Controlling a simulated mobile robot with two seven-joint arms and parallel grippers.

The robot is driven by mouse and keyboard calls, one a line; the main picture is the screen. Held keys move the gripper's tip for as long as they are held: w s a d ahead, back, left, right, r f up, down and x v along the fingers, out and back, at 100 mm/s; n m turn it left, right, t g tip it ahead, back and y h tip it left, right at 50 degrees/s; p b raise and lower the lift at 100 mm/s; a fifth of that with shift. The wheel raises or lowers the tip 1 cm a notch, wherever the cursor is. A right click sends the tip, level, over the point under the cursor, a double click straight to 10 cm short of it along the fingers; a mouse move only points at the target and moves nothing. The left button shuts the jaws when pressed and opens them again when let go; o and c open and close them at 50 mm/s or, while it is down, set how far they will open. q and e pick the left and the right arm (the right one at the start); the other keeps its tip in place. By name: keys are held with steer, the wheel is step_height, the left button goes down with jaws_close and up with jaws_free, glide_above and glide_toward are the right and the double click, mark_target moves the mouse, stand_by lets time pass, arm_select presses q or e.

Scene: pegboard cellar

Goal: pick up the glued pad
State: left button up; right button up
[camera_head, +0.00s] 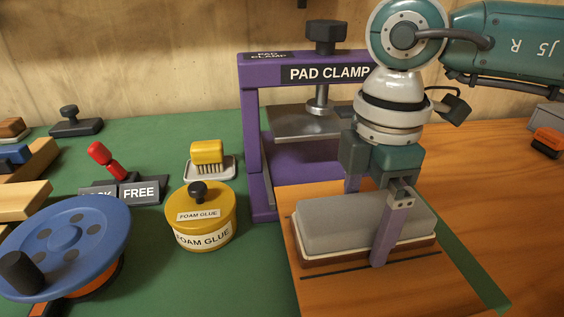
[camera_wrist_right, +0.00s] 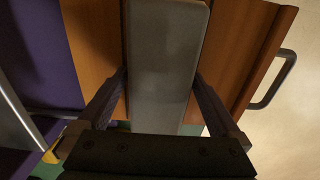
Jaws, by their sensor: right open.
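The glued pad (camera_head: 325,222) is a grey foam block on a brown base with a pale layer between them. It lies on the wooden board in front of the purple pad clamp. My right gripper (camera_head: 366,224) is open and points down over it, with one finger on the near side and the other on the far side, its tip hidden behind the pad. In the right wrist view, the grey pad (camera_wrist_right: 165,50) runs between the two fingers of my right gripper (camera_wrist_right: 160,80), with no clear grip on either side. My left gripper is not in view.
The purple pad clamp (camera_head: 250,130) stands just behind. To the left are a yellow foam glue pot (camera_head: 203,236), a yellow brush on a dish (camera_head: 208,158), a red-handled lever (camera_head: 105,158) and a blue wheel (camera_head: 65,240). Board surface right of the pad is clear.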

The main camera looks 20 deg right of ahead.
steer(key=c, duration=1.1)
steer(key=shift+r, duration=0.1)
steer(key=shift+c, duration=0.2)
